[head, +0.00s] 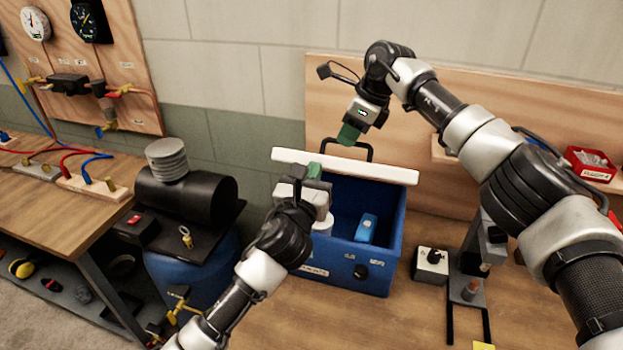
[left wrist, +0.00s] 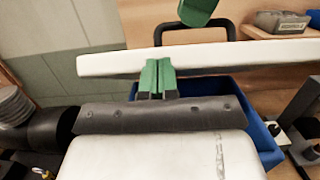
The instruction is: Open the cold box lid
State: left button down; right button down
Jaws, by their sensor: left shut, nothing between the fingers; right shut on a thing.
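The cold box is a blue open-topped box (head: 385,262) on the wooden bench, also in the left wrist view (left wrist: 262,140). Its white lid (head: 385,173) is raised at the back, seen nearly edge-on, and the inside shows. The lid's black handle (head: 364,149) stands behind the lid. My right gripper (head: 348,134), with green fingertips, is shut on the handle, though the contact is partly hidden. My left gripper (head: 312,171) is shut and empty in front of the lid, over the box's left part. In the left wrist view its green fingertips (left wrist: 157,80) overlap the lid (left wrist: 200,57).
Inside the box lie a blue item (head: 366,229) and white containers, partly hidden by my left arm. A small switch box (head: 431,264) and a grey stand (head: 468,285) are on the right. A red bin (head: 590,163) sits behind.

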jog(key=shift+d+f, duration=0.1)
jog(key=shift+f, duration=0.25)
jog(key=c, duration=1.5)
grip_release()
jog(key=shift+o, duration=1.3)
jog(key=shift+w, duration=0.1)
jog(key=shift+o, duration=0.4)
jog(key=shift+w, duration=0.1)
jog(key=shift+r, duration=0.15)
